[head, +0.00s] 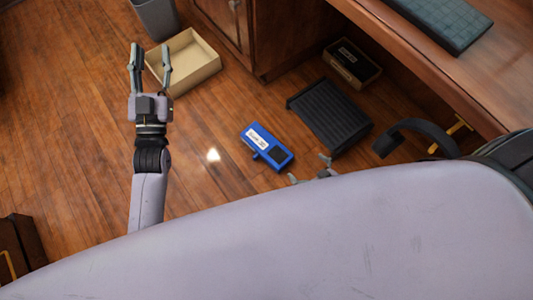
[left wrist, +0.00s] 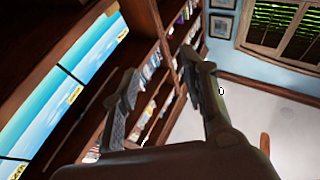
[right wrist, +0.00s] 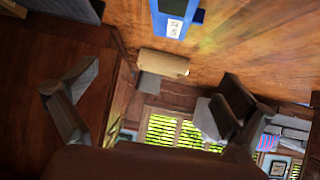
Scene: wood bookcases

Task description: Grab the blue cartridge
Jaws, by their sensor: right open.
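The blue cartridge (head: 276,157), with a white label and a dark panel, lies flat on the wooden floor in the middle of the head view. It also shows at the top edge of the right wrist view (right wrist: 172,8), partly cut off. My right gripper (head: 309,169) is open and empty just to the right of and below the cartridge, apart from it; its arm is hidden behind my pale body. Its spread fingers show in the right wrist view. My left gripper (head: 150,52) is raised at the upper left, open and empty, away from the cartridge.
A black ridged footrest (head: 330,116) stands right of the cartridge, with a dark labelled box (head: 352,62) behind it under the desk (head: 470,75). An open cardboard box (head: 200,75) and a grey bin (head: 155,15) are at upper left. The floor left of the cartridge is clear.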

